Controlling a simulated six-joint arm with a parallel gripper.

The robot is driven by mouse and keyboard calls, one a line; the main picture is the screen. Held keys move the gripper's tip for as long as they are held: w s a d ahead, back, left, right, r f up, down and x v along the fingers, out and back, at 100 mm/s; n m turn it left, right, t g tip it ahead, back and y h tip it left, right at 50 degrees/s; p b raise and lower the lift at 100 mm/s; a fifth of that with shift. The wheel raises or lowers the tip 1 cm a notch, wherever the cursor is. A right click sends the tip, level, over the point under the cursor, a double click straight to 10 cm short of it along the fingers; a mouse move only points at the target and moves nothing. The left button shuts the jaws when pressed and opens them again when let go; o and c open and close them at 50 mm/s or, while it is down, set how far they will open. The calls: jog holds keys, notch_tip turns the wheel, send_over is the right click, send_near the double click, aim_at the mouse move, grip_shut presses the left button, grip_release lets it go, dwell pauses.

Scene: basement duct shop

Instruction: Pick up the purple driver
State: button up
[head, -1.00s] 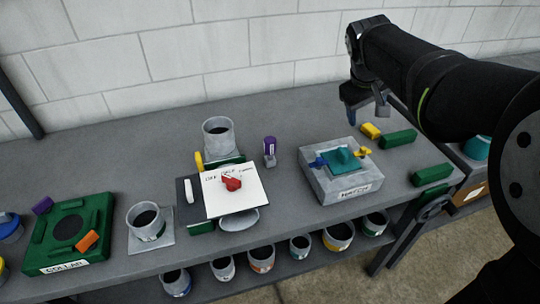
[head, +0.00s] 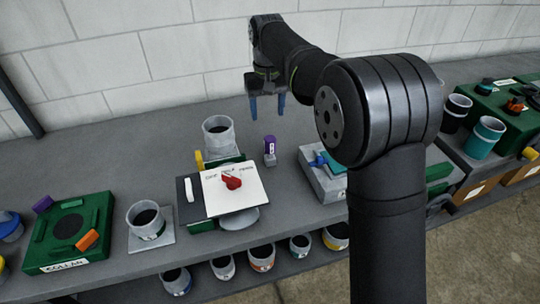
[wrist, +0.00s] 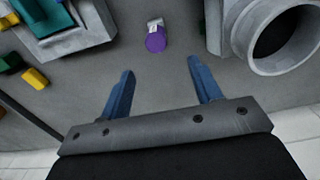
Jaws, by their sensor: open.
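The purple driver (head: 269,145) stands upright on the grey bench, with a purple top and a grey lower part, between the grey cup and the grey fixture. In the wrist view the purple driver (wrist: 156,40) shows from above, ahead of the fingertips and roughly midway between them. My gripper (head: 268,112) is open and empty, with blue fingers pointing down, above and behind the driver. In the wrist view my gripper (wrist: 160,78) has its two fingers spread wide and apart from the driver.
A grey cup (head: 218,136) stands left of the driver, and a grey fixture (head: 314,170) is to its right, partly hidden by my arm. In front lies a white card (head: 222,203) with a red piece (head: 232,182) on it. The bench behind the driver is clear.

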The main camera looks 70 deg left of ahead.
aim_at(268, 138)
notch_tip(268, 138, down, 11)
jog(key=shift+w+r, duration=0.1)
jog(key=shift+w+d+f, duration=0.1)
jog(key=shift+w+f, duration=0.05)
jog(key=shift+f, duration=1.25)
jog(key=shift+w+f, duration=0.1)
jog(key=shift+f, duration=1.25)
jog(key=shift+c, duration=0.2)
jog(key=c, duration=1.1)
